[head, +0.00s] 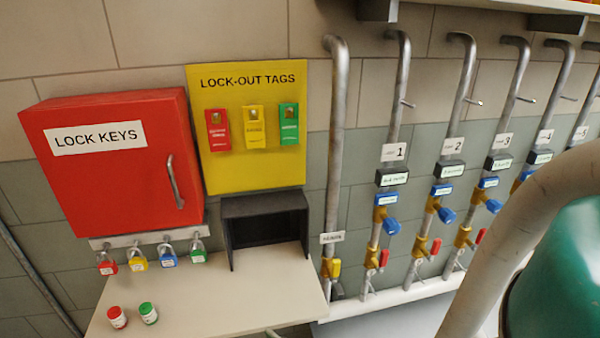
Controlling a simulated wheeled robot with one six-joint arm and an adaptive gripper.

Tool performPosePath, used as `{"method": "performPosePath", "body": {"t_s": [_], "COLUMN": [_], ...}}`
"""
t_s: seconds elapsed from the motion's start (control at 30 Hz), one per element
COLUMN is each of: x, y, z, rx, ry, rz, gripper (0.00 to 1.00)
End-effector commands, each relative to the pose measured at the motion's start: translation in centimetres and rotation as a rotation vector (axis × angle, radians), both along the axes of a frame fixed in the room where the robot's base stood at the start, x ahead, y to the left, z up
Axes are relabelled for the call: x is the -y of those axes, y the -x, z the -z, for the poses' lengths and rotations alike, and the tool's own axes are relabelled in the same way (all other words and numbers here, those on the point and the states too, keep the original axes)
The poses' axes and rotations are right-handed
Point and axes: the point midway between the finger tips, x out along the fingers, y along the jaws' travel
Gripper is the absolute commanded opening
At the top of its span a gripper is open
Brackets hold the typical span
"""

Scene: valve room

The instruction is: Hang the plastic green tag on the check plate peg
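The green tag (289,124) hangs at the right of a row on the yellow lock-out tags board (245,172). A yellow tag (254,127) and a red tag (218,130) hang to its left. Thin pegs stick out from the pipes, one on pipe 1 (408,104) and one on pipe 2 (473,101); no tag shows on these two. I cannot make out a plate marked as the check plate. My gripper is not in view.
A red lock keys box (110,190) hangs at left, above several padlocks (168,254). A black open box (266,222) stands on a beige shelf (215,295) with two small jars (148,312). A beige curved tube (520,225) and green rounded body (560,275) block the lower right.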

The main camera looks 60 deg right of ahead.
Motion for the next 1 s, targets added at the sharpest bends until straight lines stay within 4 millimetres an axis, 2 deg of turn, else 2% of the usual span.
{"method": "performPosePath", "body": {"t_s": [0.03,0.2,0.5,0.73,0.9,1.0], "x": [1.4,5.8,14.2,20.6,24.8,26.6], "y": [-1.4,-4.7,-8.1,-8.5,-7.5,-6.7], "z": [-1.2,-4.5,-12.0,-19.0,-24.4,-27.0], "rx": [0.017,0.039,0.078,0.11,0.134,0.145], "ry": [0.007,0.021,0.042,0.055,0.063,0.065], "rz": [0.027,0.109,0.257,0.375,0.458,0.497], "gripper": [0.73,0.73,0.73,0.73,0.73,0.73]}}
